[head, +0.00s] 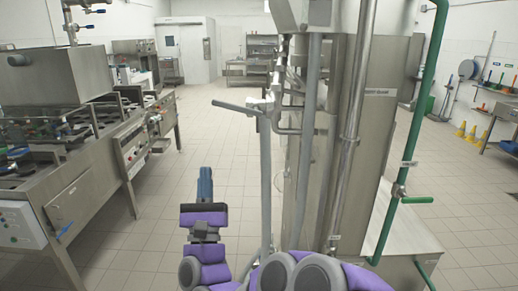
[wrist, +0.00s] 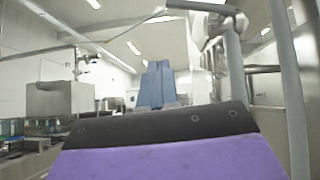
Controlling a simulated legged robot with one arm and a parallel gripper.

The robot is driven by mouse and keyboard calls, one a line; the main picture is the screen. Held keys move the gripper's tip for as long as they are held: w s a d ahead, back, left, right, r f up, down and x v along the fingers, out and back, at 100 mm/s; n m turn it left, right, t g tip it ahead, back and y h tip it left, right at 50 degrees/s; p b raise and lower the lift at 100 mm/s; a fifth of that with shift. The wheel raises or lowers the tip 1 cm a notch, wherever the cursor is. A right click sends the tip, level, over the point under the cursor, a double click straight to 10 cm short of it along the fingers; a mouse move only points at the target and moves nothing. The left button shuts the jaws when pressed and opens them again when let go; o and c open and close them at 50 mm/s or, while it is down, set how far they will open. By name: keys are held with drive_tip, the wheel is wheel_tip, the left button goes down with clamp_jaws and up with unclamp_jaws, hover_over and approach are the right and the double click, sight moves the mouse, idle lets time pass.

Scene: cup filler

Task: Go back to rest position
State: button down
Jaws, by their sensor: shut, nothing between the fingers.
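My gripper (head: 205,183) shows low in the head view, left of the grey pipe stand, with its blue fingers together and nothing between them. In the wrist view the blue fingers (wrist: 157,84) stand side by side, closed, above the dark and purple wrist casing. The fingers point away from my body over open floor and touch nothing that I can see. My purple arm fills the bottom of the head view.
A steel machine (head: 345,120) with grey pipes and a green pipe (head: 408,150) stands close on the right. A grey handle (head: 238,107) juts left from it. A steel counter line (head: 60,195) runs along the left. The tiled floor (head: 205,130) between is clear.

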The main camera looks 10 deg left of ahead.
drive_tip(key=d+f+n+g+y, duration=0.1)
drive_tip(key=d+f+n+g, duration=0.15)
drive_tip(key=n+g, duration=0.35)
drive_tip(key=w+d+f+n+g+y, duration=0.1)
drive_tip(key=d+f+n+g, duration=0.2)
drive_tip(key=n, duration=0.5)
drive_tip(key=d+f+n+g+y, duration=0.1)
drive_tip(key=d+f+n+g, duration=0.1)
drive_tip(key=f+n+g, duration=0.45)
drive_tip(key=s+d+f+n+g+h, duration=0.1)
drive_tip(key=s+d+f+n+h, duration=0.2)
drive_tip(key=d, duration=0.3)
drive_tip(key=s+d+f+n+g+h, duration=0.2)
drive_tip(key=s+d+n, duration=0.1)
drive_tip(key=d, duration=0.3)
drive_tip(key=s+d+f+n+g+h, duration=0.2)
drive_tip(key=s+d+g+h, duration=0.1)
drive_tip(key=s+d, duration=0.7)
drive_tip(key=s+d+f+n+g+h, duration=0.2)
drive_tip(key=s+d+g, duration=0.4)
drive_tip(key=s, duration=1.1)
drive_tip(key=d+f+n, duration=0.1)
drive_tip(key=d, duration=0.3)
drive_tip(key=shift+s+h, duration=0.25)
drive_tip(key=shift+h, duration=0.15)
